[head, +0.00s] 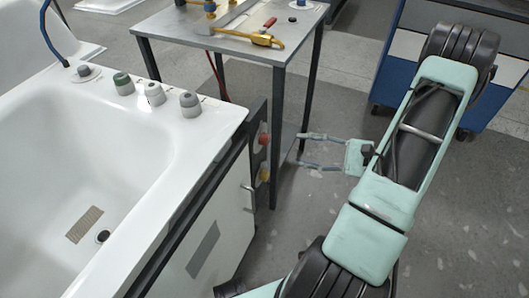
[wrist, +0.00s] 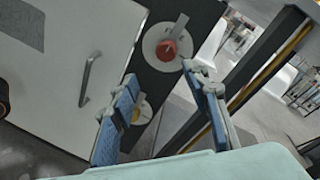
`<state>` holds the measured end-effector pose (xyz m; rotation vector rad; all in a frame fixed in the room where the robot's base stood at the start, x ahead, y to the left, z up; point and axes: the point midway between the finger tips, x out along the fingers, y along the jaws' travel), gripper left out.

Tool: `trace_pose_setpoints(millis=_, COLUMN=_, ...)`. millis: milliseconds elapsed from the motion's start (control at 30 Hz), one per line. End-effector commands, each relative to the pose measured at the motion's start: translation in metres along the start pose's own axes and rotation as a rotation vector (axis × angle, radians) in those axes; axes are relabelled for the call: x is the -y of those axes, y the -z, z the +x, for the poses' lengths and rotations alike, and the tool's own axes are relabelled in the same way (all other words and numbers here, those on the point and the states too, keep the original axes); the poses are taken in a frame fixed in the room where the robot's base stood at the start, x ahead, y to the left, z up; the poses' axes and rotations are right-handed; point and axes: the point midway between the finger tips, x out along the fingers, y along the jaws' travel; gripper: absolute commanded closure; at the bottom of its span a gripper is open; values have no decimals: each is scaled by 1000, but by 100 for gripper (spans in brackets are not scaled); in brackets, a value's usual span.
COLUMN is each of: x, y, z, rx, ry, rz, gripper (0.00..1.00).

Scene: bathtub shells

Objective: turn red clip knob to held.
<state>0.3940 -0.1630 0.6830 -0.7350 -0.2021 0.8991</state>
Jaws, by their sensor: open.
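The red clip knob (head: 263,139) is on the dark panel at the tub's end. In the wrist view the red knob (wrist: 167,49) sits on a round pale plate with a light pointer strip and faint marks that I cannot read. A yellow knob (head: 264,174) is below it on the same panel; it also shows in the wrist view (wrist: 135,116), partly behind a finger. My gripper (head: 299,150) is open and empty, to the right of the panel and apart from it. In the wrist view the fingertips (wrist: 160,74) spread either side of the line to the red knob.
The white tub (head: 190,140) has several grey and green knobs on its rim. A white door with a metal handle (wrist: 88,78) is beside the panel. A metal table (head: 225,41) with tools stands behind, its leg (head: 279,130) near my gripper.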

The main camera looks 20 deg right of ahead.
Motion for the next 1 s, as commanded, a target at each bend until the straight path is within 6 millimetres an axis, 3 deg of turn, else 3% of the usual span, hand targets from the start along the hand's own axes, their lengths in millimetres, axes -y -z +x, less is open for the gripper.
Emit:
trace_pose_setpoints(millis=100, x=-7, y=3, z=-8, rx=24, ry=126, rz=45, gripper=57)
trace_pose_setpoints(millis=267, x=-6, y=1, z=-7, rx=36, ry=177, rz=60, gripper=57)
trace_pose_setpoints(millis=367, x=-3, y=0, z=4, rx=37, ry=175, rz=58, gripper=57)
trace_pose_setpoints(millis=700, x=7, y=-1, z=67, rx=37, ry=171, rz=56, gripper=57)
trace_pose_setpoints(millis=1000, x=12, y=-2, z=94, rx=35, ry=172, rz=58, gripper=57)
